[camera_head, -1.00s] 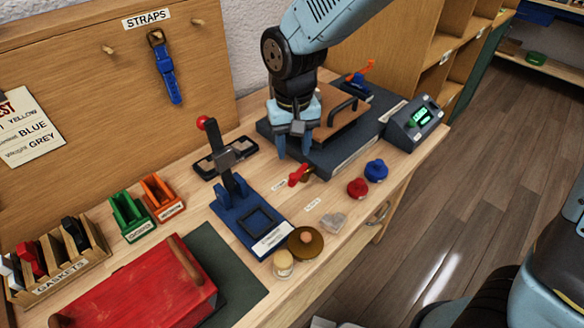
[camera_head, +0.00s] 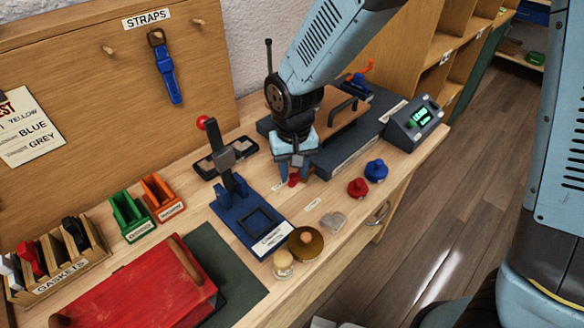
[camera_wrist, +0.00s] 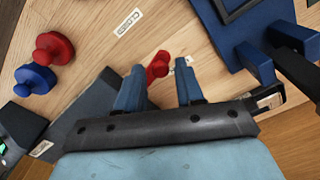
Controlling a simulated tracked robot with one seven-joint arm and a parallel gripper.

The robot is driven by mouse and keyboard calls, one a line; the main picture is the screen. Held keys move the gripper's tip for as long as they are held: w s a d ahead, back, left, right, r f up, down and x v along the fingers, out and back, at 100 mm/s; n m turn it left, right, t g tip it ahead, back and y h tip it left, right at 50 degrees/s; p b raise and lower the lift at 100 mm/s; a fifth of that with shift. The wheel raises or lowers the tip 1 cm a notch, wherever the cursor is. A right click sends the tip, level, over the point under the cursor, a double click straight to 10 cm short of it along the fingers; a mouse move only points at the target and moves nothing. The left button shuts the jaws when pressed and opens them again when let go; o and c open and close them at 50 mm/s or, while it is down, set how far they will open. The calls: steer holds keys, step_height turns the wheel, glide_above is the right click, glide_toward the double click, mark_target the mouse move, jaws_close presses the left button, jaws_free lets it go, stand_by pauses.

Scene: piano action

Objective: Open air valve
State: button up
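The air valve's small red handle (camera_head: 293,180) sits at the front of the dark blue bench unit. In the wrist view the red handle (camera_wrist: 158,66) shows between my two blue fingertips, nearer the left one. My gripper (camera_head: 292,176) points down over the valve with its fingers apart, one on each side of the handle. I cannot tell whether either finger touches it. A white label (camera_wrist: 128,22) lies on the bench a little way from the handle, and another is partly hidden by my right finger. The valve's base is mostly hidden.
The blue press (camera_head: 240,205) with a red-knobbed lever stands to the left of my gripper. A red knob (camera_head: 358,188) and a blue knob (camera_head: 376,171) stand to the right. A display box (camera_head: 414,122) is at the back right. Bench between valve and knobs is clear.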

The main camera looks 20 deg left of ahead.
jaws_close()
steer(key=shift+w+d, duration=0.1)
steer(key=shift+w, duration=0.1)
stand_by(0.4)
